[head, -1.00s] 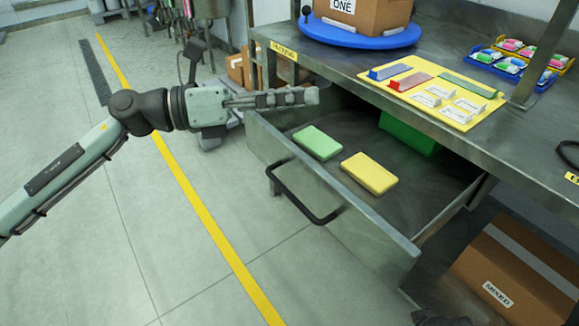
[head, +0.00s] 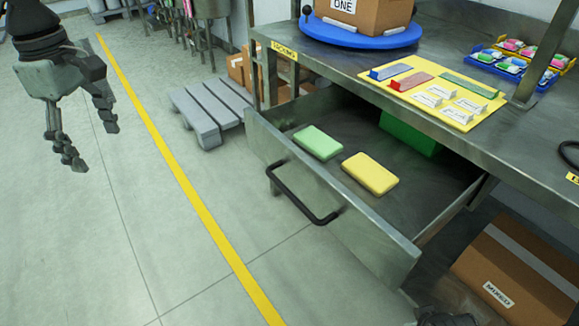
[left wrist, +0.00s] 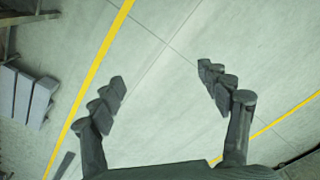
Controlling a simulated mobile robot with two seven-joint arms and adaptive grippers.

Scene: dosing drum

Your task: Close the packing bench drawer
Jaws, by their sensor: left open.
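The packing bench drawer (head: 345,238) is pulled out from under the steel bench top in the head view. Its black bar handle (head: 300,197) is on the front panel. Inside lie a green block (head: 318,142), a yellow block (head: 370,174) and, farther back, a darker green item (head: 408,133) partly under the bench top. My left gripper (head: 92,146) hangs at the upper left over the floor, well apart from the drawer. Its fingers are spread and empty; the left wrist view (left wrist: 163,88) shows only floor between them.
On the bench stand a blue turntable (head: 362,36) with a carton (head: 368,12), a yellow board (head: 440,93) and trays (head: 512,68). A carton marked MIXED (head: 515,265) is below. A grey pallet (head: 210,112) lies behind the drawer. Floor left of the drawer is clear.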

